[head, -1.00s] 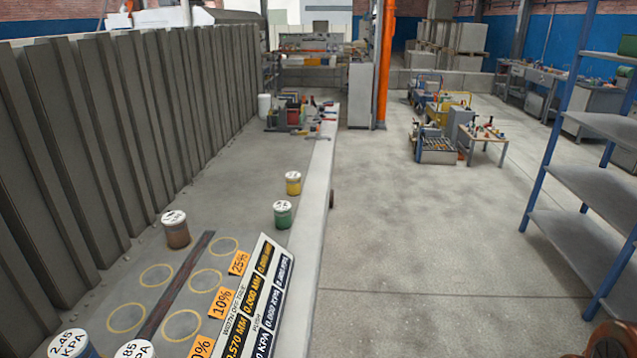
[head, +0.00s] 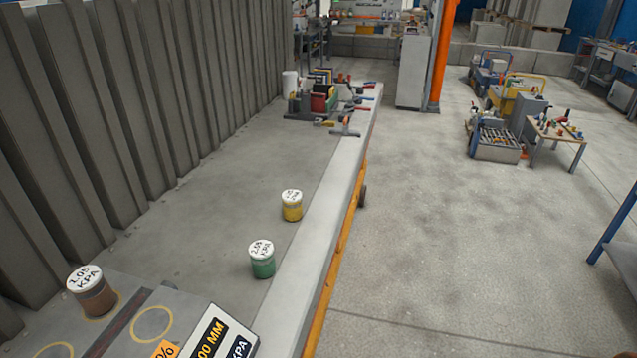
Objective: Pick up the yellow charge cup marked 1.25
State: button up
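The yellow cup (head: 292,206) stands upright on the grey bench surface, left of the bench's pale front rail. Its white lid carries small dark writing that I cannot read clearly. A green cup (head: 262,260) with a white lid stands nearer and a little to the left of it, apart from it. A brown cup (head: 91,291) with a white lid marked 1.05 KPA stands at the lower left on a plate with yellow rings. My gripper is not in the head view.
A tall ribbed grey panel wall (head: 130,110) runs along the left. A rack of tools and clamps (head: 322,100) stands farther along the bench. The sign board (head: 215,338) lies at the near edge. Floor right of the rail (head: 335,200) is open.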

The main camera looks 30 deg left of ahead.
aim_at(292, 198)
jog(key=i, duration=1.4)
jog(key=u, duration=3.95)
